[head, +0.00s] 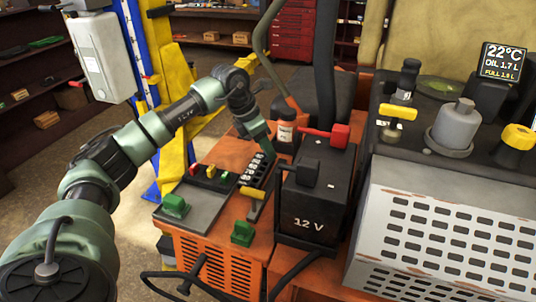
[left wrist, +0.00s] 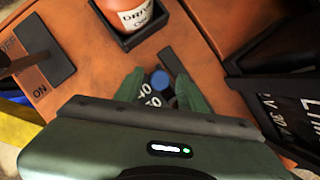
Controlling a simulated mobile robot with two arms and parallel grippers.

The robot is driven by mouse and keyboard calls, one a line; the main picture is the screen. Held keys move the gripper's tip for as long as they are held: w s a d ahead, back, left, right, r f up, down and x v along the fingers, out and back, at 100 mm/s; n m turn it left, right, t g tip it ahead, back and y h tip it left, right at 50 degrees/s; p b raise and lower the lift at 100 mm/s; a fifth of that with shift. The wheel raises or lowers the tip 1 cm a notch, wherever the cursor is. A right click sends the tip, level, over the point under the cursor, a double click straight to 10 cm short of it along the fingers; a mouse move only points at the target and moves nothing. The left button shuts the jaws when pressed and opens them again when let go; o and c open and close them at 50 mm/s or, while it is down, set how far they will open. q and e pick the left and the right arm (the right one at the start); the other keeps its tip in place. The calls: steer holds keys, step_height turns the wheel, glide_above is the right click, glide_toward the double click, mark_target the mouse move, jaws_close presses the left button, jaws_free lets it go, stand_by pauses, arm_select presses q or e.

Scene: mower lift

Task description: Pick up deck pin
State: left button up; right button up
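In the left wrist view, a small blue round knob (left wrist: 160,79), which may be the top of the deck pin, stands by a strip with white numbers (left wrist: 150,98). My left gripper (left wrist: 160,92) is open around it, with a finger on each side and visible gaps. In the head view my left gripper (head: 262,146) points down at the far end of the black-and-white numbered rack (head: 254,172) on the orange deck. The gripper hides the blue knob there. The lower part of the knob's body is hidden in both views. My right gripper is not in view.
A 12 V battery (head: 315,195) with red and black clamps stands right of the rack. A perforated grey cover (head: 440,235) fills the right.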

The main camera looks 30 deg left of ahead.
arm_select(q)
jaws_close()
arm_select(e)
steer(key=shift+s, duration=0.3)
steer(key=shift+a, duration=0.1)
arm_select(q)
steer(key=shift+r, duration=0.2)
steer(key=shift+w+r+b, duration=0.1)
steer(key=shift+r+b, duration=0.2)
steer(key=shift+r, duration=0.35)
step_height(320, 180, up, 18)
steer(key=b, duration=0.2)
steer(key=shift+r+b, duration=0.2)
steer(key=shift+b, duration=0.15)
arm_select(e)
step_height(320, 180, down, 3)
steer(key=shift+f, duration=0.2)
